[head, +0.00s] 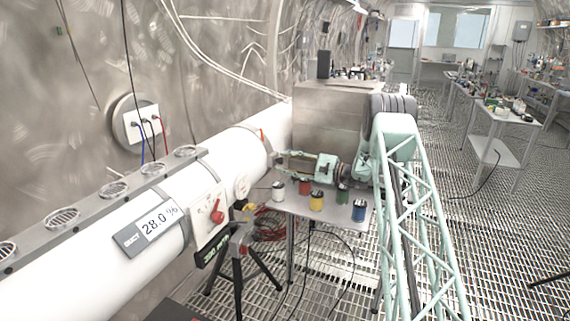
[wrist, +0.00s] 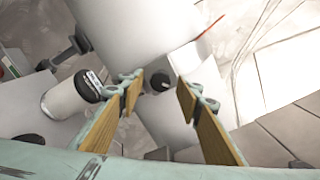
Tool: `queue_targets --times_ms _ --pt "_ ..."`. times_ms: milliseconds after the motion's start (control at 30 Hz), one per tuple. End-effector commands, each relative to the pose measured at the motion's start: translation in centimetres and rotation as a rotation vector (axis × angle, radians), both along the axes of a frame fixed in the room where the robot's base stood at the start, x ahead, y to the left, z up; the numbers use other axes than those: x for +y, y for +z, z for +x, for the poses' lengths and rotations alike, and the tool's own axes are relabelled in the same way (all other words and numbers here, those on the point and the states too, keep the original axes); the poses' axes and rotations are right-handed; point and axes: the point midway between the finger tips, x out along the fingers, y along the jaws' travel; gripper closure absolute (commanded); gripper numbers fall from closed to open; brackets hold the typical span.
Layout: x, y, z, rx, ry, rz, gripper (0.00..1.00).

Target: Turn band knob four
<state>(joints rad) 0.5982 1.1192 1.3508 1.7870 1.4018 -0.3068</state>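A dark round knob (wrist: 160,80) on a pale mount shows in the wrist view, beside the large white pipe (wrist: 130,30). My gripper (wrist: 158,92) is open, its two wood-coloured finger pads on either side of the knob. Whether they touch it cannot be told. In the head view my gripper (head: 280,160) reaches left to the far end of the white pipe (head: 235,155); the knob there is too small to make out. No number is legible on the knob. A red knob (head: 217,212) sits on a white panel nearer on the pipe.
A small table (head: 290,205) below my gripper holds white (head: 278,191), red (head: 305,186), yellow (head: 316,201), green (head: 342,194) and blue (head: 358,211) jars. A black-lidded white jar (wrist: 66,100) shows in the wrist view. A metal box (head: 330,125) stands behind my gripper.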

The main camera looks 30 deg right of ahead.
Motion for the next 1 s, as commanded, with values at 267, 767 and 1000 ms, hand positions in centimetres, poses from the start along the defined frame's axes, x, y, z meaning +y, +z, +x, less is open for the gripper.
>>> queue_targets --times_ms 267,767,1000 --pt "-0.01 0.01 0.0 0.0 0.0 0.0 0.79" --pt "0.0 0.02 -0.02 0.016 0.0 0.019 0.92" --pt "0.01 0.02 -0.04 0.073 0.0 0.087 0.92"
